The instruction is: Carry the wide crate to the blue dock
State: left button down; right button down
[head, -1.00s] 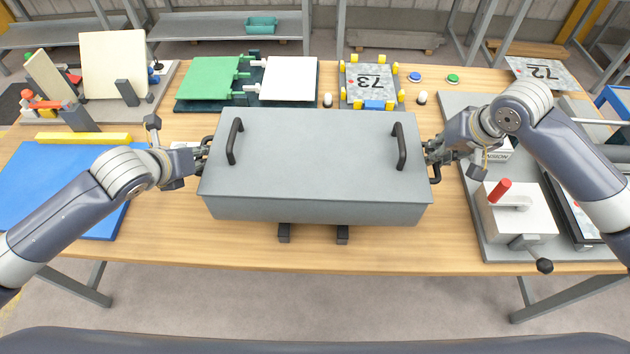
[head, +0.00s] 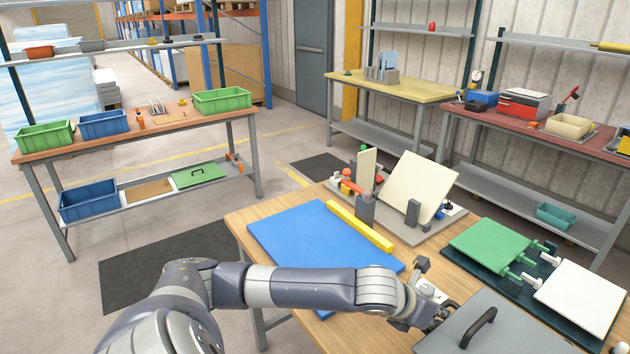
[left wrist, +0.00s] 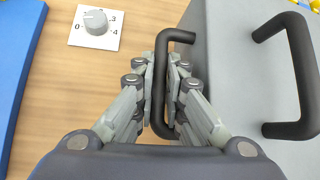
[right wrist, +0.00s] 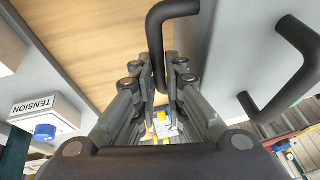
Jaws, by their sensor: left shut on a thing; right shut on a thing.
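The wide crate (head: 497,327) is a grey box with dark bar handles, cut off at the bottom right of the head view. My left gripper (left wrist: 163,80) is shut on the crate's left side handle (left wrist: 175,37), beside the grey wall. My right gripper (right wrist: 161,85) is shut on the opposite side handle (right wrist: 170,10); it is outside the head view. The blue dock (head: 318,243) is a flat blue panel on the table, left of the crate and apart from it. It also shows at the left edge of the left wrist view (left wrist: 15,70). I cannot tell whether the crate is off the table.
A yellow bar (head: 360,226) lies along the dock's far edge. Behind it stands a fixture with a cream plate (head: 420,185). Green (head: 490,246) and white (head: 580,300) plates lie beyond the crate. A dial (left wrist: 96,22) sits between dock and crate. The dock's surface is clear.

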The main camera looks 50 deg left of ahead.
aim_at(321, 244)
jog(key=j, duration=1.7)
jog(key=i+j, duration=0.1)
jog(key=j, duration=1.6)
